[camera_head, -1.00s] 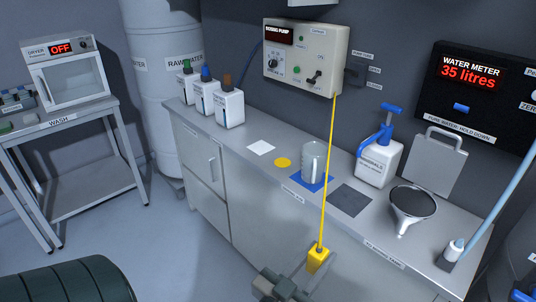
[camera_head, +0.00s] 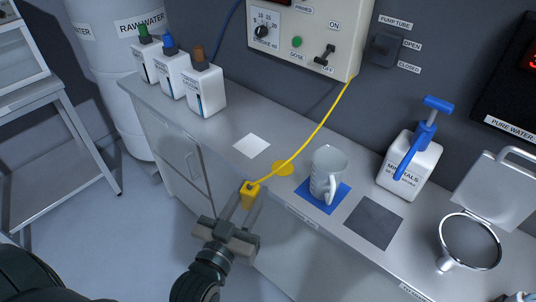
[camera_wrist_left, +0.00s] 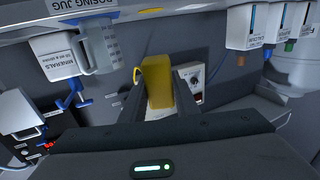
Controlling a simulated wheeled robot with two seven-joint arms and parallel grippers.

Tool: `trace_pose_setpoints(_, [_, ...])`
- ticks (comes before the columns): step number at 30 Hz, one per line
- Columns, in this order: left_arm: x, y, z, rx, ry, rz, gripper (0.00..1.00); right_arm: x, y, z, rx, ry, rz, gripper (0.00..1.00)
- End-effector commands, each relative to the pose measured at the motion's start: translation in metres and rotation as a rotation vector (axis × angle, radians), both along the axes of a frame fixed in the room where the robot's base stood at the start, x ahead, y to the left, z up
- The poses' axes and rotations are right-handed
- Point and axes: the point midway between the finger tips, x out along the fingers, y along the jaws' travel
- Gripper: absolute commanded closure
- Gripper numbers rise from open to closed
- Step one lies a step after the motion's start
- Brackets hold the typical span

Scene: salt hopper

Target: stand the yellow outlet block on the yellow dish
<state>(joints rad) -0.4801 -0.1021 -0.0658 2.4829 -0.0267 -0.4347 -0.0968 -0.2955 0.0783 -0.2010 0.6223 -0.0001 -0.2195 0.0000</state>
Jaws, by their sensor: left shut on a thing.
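The yellow outlet block (camera_head: 250,193) is held between the fingers of my left gripper (camera_head: 246,202), in front of the counter's front edge. It also shows between the dark fingers in the left wrist view (camera_wrist_left: 160,98). A yellow tube runs from the block up to the dosing pump box. The yellow dish (camera_head: 284,168) is a small flat disc on the counter, beyond the block and to its right; the tube passes close over it in the picture. The block is apart from the dish. My right gripper is not in view.
The clear jug (camera_head: 327,172) stands on a blue mat (camera_head: 318,199) right of the dish. A white square (camera_head: 252,146) lies left of it. Farther right are a dark grey mat (camera_head: 373,222), the minerals bottle (camera_head: 408,165) and a funnel (camera_head: 470,241). Several white bottles (camera_head: 204,92) stand at the left.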

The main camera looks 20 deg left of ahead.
Motion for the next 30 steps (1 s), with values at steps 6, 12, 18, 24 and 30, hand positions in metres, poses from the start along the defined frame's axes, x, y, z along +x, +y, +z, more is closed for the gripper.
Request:
trace_pose_setpoints(6, [0.000,0.000,0.000,0.000,0.000,0.000,1.00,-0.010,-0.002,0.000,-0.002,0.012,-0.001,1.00])
trace_pose_setpoints(12, [0.000,0.000,0.000,0.000,-0.001,0.000,1.00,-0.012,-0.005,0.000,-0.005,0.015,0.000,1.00])
trace_pose_setpoints(18, [0.005,0.000,0.000,-0.001,-0.002,0.001,1.00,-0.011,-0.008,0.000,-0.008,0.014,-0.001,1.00])
trace_pose_setpoints(24, [0.033,-0.003,-0.003,-0.001,-0.003,0.004,1.00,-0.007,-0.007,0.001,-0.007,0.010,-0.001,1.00])
trace_pose_setpoints(30, [0.087,-0.006,-0.002,-0.001,-0.004,0.013,1.00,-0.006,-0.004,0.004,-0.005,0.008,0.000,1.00])
